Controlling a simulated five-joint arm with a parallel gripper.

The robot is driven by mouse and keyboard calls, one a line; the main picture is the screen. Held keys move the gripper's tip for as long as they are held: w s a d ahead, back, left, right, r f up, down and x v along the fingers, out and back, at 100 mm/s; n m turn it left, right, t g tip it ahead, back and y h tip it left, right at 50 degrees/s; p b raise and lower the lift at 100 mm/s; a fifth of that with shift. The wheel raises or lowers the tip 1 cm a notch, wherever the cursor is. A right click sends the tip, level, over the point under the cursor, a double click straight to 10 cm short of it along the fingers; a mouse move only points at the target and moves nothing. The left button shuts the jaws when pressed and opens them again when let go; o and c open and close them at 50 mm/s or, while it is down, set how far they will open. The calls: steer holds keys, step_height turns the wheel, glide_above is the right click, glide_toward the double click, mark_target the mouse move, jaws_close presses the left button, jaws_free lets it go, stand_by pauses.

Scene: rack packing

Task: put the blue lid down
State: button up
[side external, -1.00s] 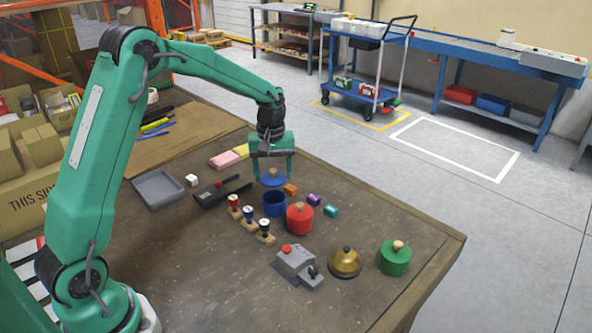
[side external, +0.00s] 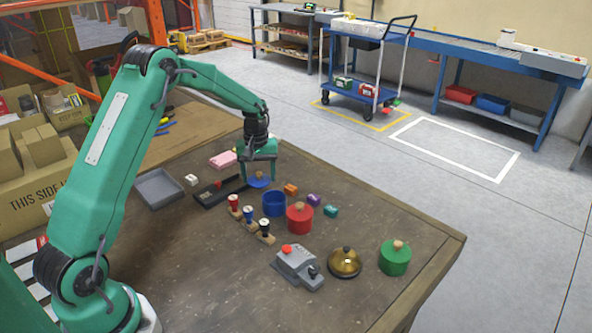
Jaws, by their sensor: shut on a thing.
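The blue lid (side external: 257,184), with a wooden knob, is low at the table surface, behind and left of the open blue pot (side external: 273,204). I cannot tell whether the lid touches the table. My gripper (side external: 259,175) points down over the lid and is shut on it, with a finger on either side of the knob. The lid looks roughly level and is apart from the pot.
A red lidded pot (side external: 299,218) and several stamps (side external: 248,214) stand in front. A pink block (side external: 223,160) lies behind.

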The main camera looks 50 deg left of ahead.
mark_target(259, 177)
steer(key=shift+f, duration=1.65)
steer(key=shift+f, duration=0.15)
steer(key=o, duration=0.9)
steer(key=shift+o, duration=0.2)
step_height(259, 177, up, 12)
steer(key=shift+f, duration=0.1)
steer(key=shift+r, duration=0.25)
steer(key=shift+d+r, duration=0.1)
